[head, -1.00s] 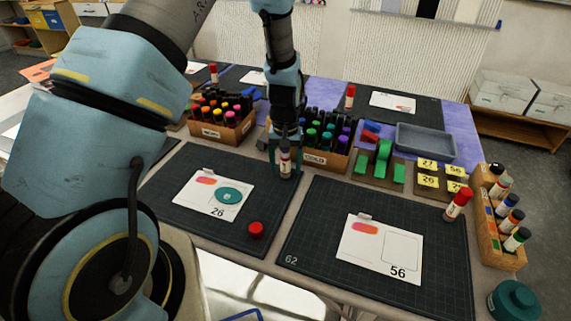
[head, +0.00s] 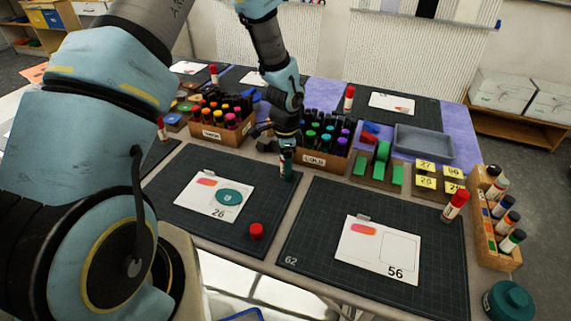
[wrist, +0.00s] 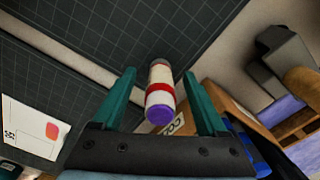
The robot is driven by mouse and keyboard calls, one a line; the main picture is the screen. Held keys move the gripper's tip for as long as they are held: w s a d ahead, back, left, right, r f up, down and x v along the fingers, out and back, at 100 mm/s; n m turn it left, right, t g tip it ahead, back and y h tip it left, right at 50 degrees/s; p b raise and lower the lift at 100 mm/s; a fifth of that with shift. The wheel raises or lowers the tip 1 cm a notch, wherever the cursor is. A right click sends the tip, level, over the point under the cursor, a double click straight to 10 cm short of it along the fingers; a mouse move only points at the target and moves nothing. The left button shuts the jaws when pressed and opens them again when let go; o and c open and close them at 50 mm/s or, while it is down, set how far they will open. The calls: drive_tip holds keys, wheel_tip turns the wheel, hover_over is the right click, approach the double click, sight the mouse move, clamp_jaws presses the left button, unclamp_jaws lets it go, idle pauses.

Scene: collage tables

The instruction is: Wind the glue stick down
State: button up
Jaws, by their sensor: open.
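The uncapped glue stick (wrist: 160,97) has a white body, a red band and a purple end that faces the wrist camera. It stands on the far right part of the left dark mat (head: 190,217). My gripper (head: 286,172) is low at that spot, and in the head view it hides most of the stick. In the wrist view my gripper (wrist: 160,74) is open, with one teal finger on each side of the stick and a gap at both sides. A red cap (head: 256,231) lies apart, near the mat's front edge.
The box of dark-capped markers (head: 325,160) stands close behind my gripper, with the warm-coloured marker box (head: 222,137) to its left. A card marked 26 (head: 214,196) lies on the same mat. A second glue stick (head: 455,204) stands on the right mat.

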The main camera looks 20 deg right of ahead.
drive_tip(key=m+p, duration=0.1)
drive_tip(key=m, duration=0.2)
drive_tip(key=shift+r+p, duration=0.2)
drive_tip(key=shift+p, duration=0.2)
drive_tip(key=m+p, duration=0.2)
drive_tip(key=m, duration=0.2)
drive_tip(key=shift+a+m, duration=0.1)
drive_tip(key=shift+m, duration=0.3)
drive_tip(key=m+p, duration=0.2)
drive_tip(key=m, duration=0.3)
drive_tip(key=shift+f+m+p, duration=0.25)
drive_tip(key=shift+m+p, duration=0.1)
drive_tip(key=shift+m, duration=0.55)
clamp_jaws()
